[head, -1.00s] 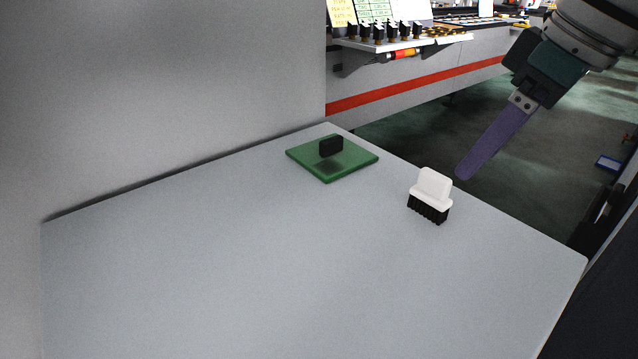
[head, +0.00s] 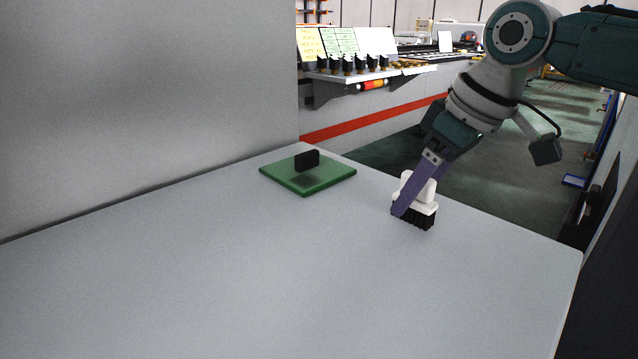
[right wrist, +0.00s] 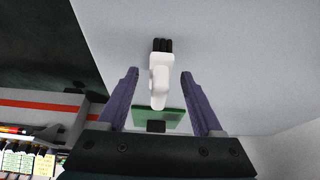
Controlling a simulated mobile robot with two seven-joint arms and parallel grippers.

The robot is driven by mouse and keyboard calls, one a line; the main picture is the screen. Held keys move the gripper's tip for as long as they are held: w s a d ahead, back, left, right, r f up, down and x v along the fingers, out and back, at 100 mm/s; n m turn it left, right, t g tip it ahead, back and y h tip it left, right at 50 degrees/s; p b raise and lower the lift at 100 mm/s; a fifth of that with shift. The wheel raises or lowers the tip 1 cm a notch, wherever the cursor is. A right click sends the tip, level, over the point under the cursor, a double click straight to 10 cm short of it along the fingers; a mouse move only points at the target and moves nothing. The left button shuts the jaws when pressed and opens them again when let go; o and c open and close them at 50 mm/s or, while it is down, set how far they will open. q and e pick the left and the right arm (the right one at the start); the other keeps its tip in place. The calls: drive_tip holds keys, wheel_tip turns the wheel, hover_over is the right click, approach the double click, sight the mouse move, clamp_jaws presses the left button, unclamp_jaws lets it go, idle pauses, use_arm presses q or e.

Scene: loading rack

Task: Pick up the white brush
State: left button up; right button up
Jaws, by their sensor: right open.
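The white brush (head: 424,209) with black bristles stands bristles down on the grey table (head: 250,270), near its far right edge. My right gripper (head: 408,208) is at the brush, and one purple finger covers part of it in the head view. In the right wrist view the brush (right wrist: 160,80) lies between the two spread purple fingers of my right gripper (right wrist: 162,78), with a gap on each side. The gripper is open and holds nothing. My left gripper is not in view.
A green square plate (head: 308,181) with a black upright block (head: 307,160) lies on the table left of the brush. A grey wall (head: 140,100) borders the table's left side. The front of the table is clear.

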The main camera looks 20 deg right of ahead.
drive_tip(key=shift+w+f, duration=0.1)
drive_tip(key=shift+f, duration=0.3)
drive_tip(key=shift+c, duration=0.3)
clamp_jaws()
